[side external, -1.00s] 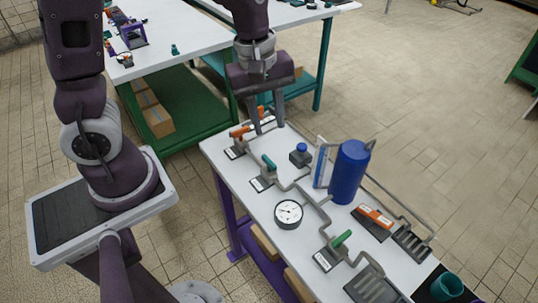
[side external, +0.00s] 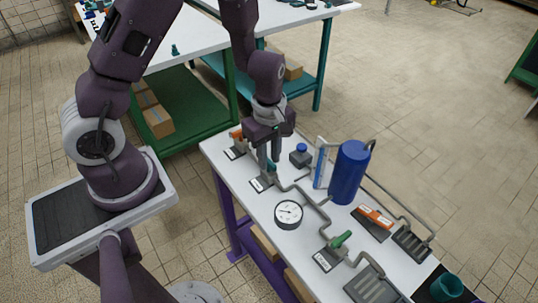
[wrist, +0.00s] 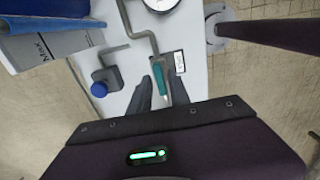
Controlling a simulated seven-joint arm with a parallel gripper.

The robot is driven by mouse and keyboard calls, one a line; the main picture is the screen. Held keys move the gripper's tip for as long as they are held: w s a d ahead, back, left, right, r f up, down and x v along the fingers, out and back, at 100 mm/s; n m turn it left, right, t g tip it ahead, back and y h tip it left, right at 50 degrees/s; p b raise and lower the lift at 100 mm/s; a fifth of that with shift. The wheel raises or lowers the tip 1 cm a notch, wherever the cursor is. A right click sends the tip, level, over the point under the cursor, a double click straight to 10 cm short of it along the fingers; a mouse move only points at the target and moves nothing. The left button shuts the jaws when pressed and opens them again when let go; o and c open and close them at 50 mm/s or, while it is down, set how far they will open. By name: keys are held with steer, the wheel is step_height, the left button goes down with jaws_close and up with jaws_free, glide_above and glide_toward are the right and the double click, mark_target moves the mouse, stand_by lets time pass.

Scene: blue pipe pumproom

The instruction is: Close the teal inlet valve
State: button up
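The teal valve handle (side external: 271,166) is on the white bench, partly hidden behind my fingers in the side view. In the wrist view the teal handle (wrist: 160,82) shows as a narrow bar lying between my two fingers. My gripper (side external: 268,164) points down over this valve. Its fingers are apart, one on each side of the handle in the wrist view (wrist: 160,88). I see small gaps there and cannot tell whether either finger touches it. A white label plate (wrist: 179,61) sits beside the valve.
An orange-handled valve (side external: 237,137) is close behind my gripper. A blue knob (side external: 301,149), a gauge (side external: 288,214), a blue tank (side external: 350,172) and grey pipes stand nearby.

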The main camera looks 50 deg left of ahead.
jaws_close()
steer(key=shift+m, duration=0.4)
steer(key=m, duration=0.7)
steer(key=shift+m, duration=0.3)
steer(key=m, duration=0.9)
steer(key=shift+m, duration=0.5)
